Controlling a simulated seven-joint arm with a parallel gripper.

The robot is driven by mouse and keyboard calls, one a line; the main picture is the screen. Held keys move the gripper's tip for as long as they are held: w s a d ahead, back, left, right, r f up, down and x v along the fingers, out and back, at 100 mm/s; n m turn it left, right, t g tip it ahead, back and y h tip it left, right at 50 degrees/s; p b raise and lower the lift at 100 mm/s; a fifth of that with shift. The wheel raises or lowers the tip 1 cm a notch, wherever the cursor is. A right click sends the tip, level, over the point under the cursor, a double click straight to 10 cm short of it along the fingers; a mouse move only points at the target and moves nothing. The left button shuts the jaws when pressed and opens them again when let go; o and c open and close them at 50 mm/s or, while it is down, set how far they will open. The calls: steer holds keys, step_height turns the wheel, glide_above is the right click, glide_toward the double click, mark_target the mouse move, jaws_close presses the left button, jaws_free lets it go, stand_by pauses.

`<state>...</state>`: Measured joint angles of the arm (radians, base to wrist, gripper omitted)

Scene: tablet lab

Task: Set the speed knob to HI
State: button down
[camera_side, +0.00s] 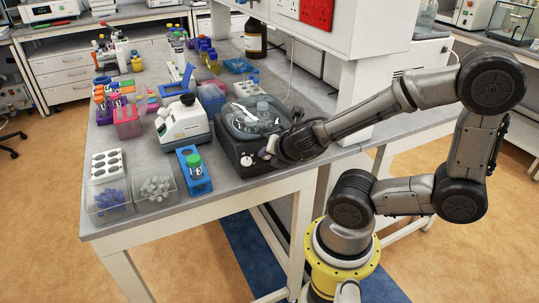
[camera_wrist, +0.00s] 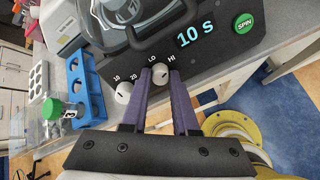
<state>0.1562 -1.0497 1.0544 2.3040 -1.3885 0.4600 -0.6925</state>
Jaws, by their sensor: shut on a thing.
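The centrifuge (camera_side: 238,154) is a dark box with a clear domed lid, at the table's front edge in the side view. Its front panel (camera_wrist: 215,58) fills the top of the wrist view. The white speed knob (camera_wrist: 160,73), with LO at its upper left and HI at its upper right, sits between my two purple fingers. My gripper (camera_wrist: 162,74) is shut on this knob. The direction of the knob's mark is too small to tell. In the side view my gripper (camera_side: 275,148) reaches the panel from the right and hides the speed knob.
A second white knob (camera_wrist: 124,92), marked 10 and 20, is close left of my left finger. The display (camera_wrist: 195,34) reads 10 s, and a green SPIN button (camera_wrist: 244,23) is right of it. A blue rack (camera_side: 194,172) with a green-capped tube stands left of the centrifuge.

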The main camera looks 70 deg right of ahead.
stand_by(0.5)
steer(key=c, duration=0.7)
jaws_free()
steer(key=shift+v, duration=6.8)
steer(key=shift+r, duration=0.2)
